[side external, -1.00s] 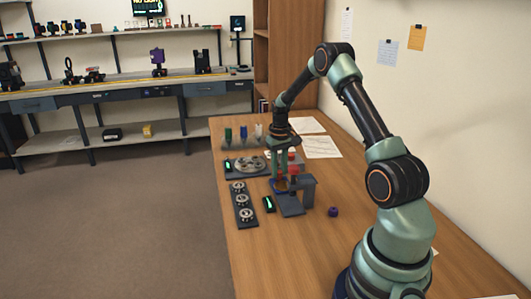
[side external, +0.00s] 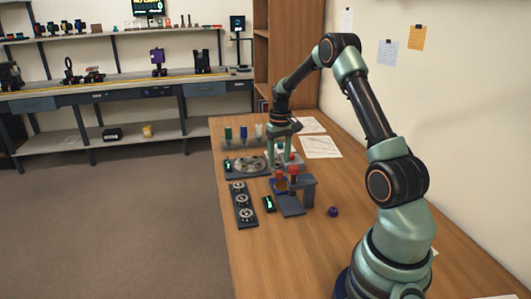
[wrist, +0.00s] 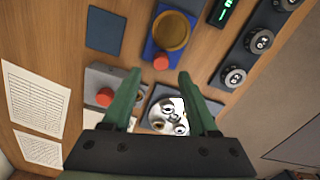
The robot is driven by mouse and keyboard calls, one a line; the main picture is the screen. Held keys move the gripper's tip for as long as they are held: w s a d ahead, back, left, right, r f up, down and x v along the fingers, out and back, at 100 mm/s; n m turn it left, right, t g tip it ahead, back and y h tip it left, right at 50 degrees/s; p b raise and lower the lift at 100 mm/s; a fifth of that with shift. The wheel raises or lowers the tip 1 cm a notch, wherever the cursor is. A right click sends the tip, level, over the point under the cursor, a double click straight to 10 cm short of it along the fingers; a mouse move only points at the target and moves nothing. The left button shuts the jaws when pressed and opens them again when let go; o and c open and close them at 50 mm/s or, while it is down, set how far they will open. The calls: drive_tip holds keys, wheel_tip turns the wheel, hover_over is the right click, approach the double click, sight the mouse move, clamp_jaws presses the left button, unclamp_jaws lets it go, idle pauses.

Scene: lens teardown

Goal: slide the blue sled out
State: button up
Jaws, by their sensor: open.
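The blue sled (wrist: 151,50) shows in the wrist view at top centre, with a round brown disc (wrist: 171,31) on it and a red knob (wrist: 161,62) at its near end. In the side view the sled (side external: 278,190) sits low at the left of a dark grey stand (side external: 308,190). My gripper (wrist: 160,76) is open and empty. Its fingers point towards the red knob, apart from it. In the side view my gripper (side external: 284,155) hangs above and behind the sled, near the round fixture. The sled's far edges are partly hidden by the stand there.
A dark strip with several dials (side external: 243,204) and a green-lit display (side external: 268,204) stand nearby. A purple knob (side external: 333,211) lies on open table.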

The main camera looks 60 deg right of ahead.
sight(279, 171)
wheel_tip(279, 171, up, 8)
idle(0.5)
